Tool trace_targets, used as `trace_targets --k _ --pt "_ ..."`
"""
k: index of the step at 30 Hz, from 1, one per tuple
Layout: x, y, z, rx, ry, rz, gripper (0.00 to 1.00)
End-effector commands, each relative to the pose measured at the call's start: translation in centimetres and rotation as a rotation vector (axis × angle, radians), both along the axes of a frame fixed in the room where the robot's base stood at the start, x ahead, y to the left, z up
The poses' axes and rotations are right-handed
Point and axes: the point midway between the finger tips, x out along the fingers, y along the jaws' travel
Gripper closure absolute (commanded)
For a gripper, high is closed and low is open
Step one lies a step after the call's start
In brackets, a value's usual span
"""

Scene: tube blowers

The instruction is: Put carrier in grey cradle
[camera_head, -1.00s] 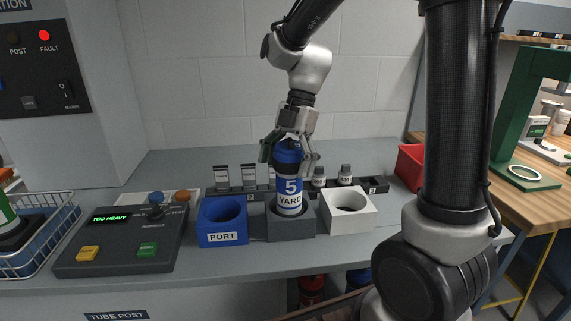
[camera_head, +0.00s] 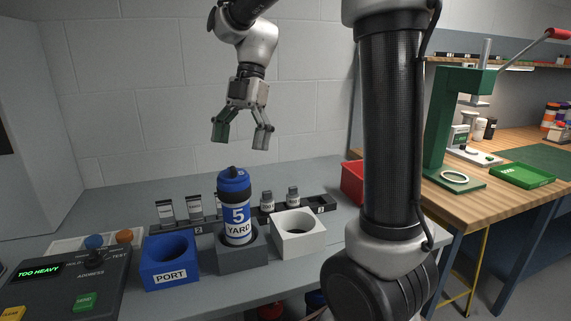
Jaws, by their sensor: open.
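The carrier (camera_head: 238,212) is a white cylinder with blue bands and a dark blue cap, labelled "5 YARD". It stands upright in the grey cradle (camera_head: 243,261), its lower end hidden inside. My gripper (camera_head: 240,138) is open and empty. It hangs above the carrier with clear space between its fingers and the cap.
A blue cradle marked PORT (camera_head: 168,262) is to the left and an empty white cradle (camera_head: 299,236) to the right. A rack with small bottles (camera_head: 318,204) stands behind. A console (camera_head: 60,283) reads "TOO HEAVY". A red bin (camera_head: 353,183) is at right.

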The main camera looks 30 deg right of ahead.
Motion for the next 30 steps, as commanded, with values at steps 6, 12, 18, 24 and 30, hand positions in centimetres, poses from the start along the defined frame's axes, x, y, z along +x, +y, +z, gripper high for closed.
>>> trace_targets --k 6,12,18,24,30 --pt "-4.8 -3.3 0.6 -0.135 0.000 -0.483 0.10" --pt "-11.4 -7.9 -0.5 -0.200 -0.020 -1.260 0.10" --pt "-15.9 -10.8 -2.6 -0.103 -0.020 -1.863 0.10" --pt "-17.5 -11.9 -3.8 -0.019 -0.005 -2.113 0.10" --pt "-17.6 -12.0 -3.9 -0.012 0.000 -2.134 0.10"
